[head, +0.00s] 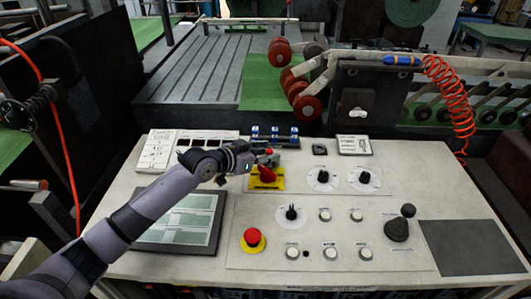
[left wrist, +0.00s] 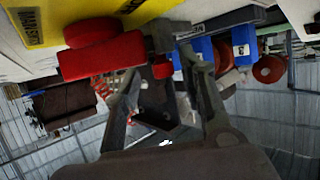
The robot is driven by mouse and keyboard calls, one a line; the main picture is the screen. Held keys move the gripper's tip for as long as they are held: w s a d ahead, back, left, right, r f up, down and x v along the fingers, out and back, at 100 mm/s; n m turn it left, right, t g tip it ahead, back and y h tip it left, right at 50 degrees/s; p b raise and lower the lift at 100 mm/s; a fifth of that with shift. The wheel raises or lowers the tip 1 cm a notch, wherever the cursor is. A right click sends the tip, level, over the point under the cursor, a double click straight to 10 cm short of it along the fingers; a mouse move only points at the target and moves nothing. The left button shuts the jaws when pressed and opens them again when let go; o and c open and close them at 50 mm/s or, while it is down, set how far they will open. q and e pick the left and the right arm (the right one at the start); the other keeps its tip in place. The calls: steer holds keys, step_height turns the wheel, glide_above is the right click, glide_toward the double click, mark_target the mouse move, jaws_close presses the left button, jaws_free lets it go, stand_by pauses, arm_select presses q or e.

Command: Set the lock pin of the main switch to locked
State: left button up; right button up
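The main switch has a red rotary handle (head: 267,174) on a yellow plate (head: 262,186) on the console. In the left wrist view the red handle (left wrist: 100,55) and part of the yellow plate (left wrist: 150,10) show upside down. A small red knob (left wrist: 162,68) below a grey metal block beside the handle appears to be the lock pin; its exact position cannot be told. My left gripper (head: 260,159) is at the switch's upper edge. Its fingers (left wrist: 160,75) stand apart, with the small red knob between their tips. No grip on it is visible. My right gripper is out of view.
Blue-and-black switches (head: 275,132) stand just behind the main switch. Black rotary knobs (head: 323,177) are to its right. The console's lower middle has small push buttons.

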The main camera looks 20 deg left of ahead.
arm_select(q)
steer(key=shift+s+a+r, duration=0.1)
steer(key=v, duration=1.1)
steer(key=shift+s+a, duration=0.2)
steer(key=shift+s, duration=0.1)
